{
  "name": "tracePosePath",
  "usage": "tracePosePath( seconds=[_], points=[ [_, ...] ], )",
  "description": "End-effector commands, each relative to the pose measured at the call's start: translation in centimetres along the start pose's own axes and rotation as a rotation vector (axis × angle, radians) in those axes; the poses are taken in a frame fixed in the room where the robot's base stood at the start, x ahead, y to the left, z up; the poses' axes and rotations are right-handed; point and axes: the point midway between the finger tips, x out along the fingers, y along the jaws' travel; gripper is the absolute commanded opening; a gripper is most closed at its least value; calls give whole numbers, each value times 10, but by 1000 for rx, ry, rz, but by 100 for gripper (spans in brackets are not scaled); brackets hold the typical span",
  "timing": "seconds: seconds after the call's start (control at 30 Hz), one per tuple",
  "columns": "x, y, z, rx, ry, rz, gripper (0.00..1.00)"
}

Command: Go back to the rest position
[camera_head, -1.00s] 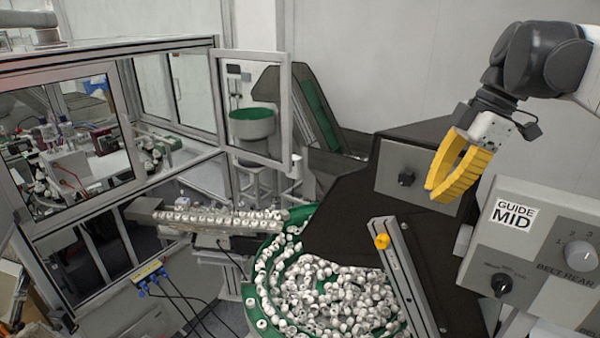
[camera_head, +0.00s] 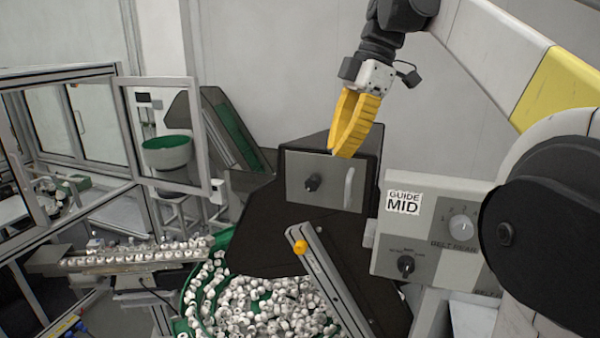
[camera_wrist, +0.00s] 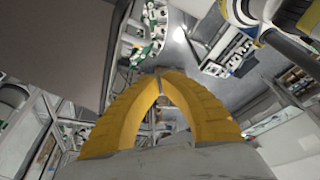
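My gripper (camera_head: 334,151) has two ribbed yellow fingers and hangs in the air at the upper middle of the head view, pointing down. In the wrist view the fingertips (camera_wrist: 160,74) meet at the top, with an empty arch between the fingers. The gripper is shut and holds nothing.
A green bowl feeder (camera_head: 190,300) full of white caps lies below, with a rail of caps (camera_head: 130,257) at its left. A control box labelled GUIDE MID (camera_head: 405,202) stands at the right. A framed glass enclosure (camera_head: 100,120) stands at the left.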

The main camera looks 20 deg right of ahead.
Motion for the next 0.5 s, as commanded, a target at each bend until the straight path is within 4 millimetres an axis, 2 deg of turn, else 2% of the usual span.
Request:
tracePosePath(
  seconds=[0.17, 0.27, 0.37, 0.47, 0.5],
  points=[
    [-5, 1, 0, 0, 0, 0, 0],
    [-1, -1, -2, 21, -8, 6, 0],
    [18, -6, -8, 114, -38, 40, 0],
    [56, -20, -16, 291, -79, 119, 0],
    [76, -27, -18, 376, -91, 164, 0]
  ],
)
